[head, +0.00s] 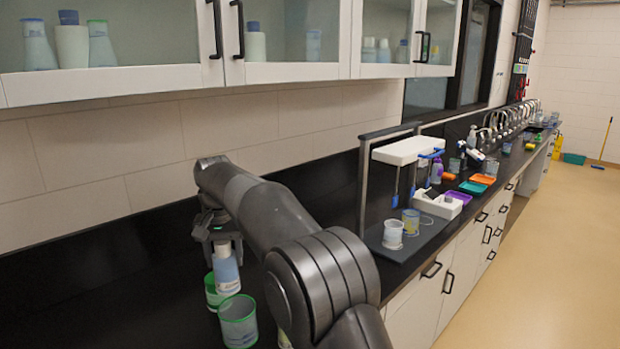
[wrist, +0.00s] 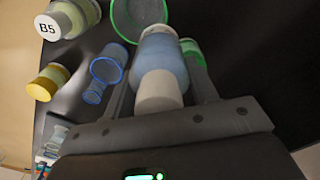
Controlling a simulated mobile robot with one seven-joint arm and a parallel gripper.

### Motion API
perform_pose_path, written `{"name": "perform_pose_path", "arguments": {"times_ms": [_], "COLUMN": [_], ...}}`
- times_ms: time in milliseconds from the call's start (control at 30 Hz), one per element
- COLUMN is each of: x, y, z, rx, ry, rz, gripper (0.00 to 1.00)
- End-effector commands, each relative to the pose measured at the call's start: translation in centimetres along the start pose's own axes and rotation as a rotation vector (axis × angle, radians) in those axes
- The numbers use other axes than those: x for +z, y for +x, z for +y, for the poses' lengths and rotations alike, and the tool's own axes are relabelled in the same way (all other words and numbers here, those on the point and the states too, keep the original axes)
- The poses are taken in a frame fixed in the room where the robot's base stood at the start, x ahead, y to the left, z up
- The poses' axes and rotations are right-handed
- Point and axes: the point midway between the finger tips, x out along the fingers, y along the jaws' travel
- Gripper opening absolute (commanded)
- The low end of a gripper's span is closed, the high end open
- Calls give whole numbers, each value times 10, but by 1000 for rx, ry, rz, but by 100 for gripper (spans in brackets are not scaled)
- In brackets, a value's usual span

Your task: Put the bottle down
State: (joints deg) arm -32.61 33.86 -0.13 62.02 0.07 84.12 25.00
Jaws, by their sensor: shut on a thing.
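My gripper (head: 221,243) is shut on a bottle (head: 227,272) with a pale blue body and a white cap. The bottle hangs upright below the gripper over the left part of the black counter (head: 120,310). In the wrist view the bottle (wrist: 164,60) sits between the two fingers of my gripper (wrist: 163,78), cap towards the camera. I cannot tell whether its base touches the counter. A green-rimmed beaker (head: 238,324) stands close in front of it.
In the wrist view, a blue measuring vessel (wrist: 106,70), a yellow-capped container (wrist: 48,82) and a bottle marked B5 (wrist: 68,18) stand nearby. A stand with a white top (head: 405,150) and beakers is farther right. Cabinets (head: 130,85) hang above. Bare counter lies left of the bottle.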

Motion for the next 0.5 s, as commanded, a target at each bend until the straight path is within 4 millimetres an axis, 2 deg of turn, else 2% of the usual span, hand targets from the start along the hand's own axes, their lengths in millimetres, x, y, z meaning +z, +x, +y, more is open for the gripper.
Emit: {"name": "perform_pose_path", "arguments": {"times_ms": [33,200,400,500], "x": [-17,-58,-90,-98], "y": [-3,-16,-33,-41], "z": [28,114,220,263], "rx": [-1,-1,0,0], "ry": [-2,-51,-118,-151], "rz": [2,3,3,3], "gripper": [9,9,9,9]}}
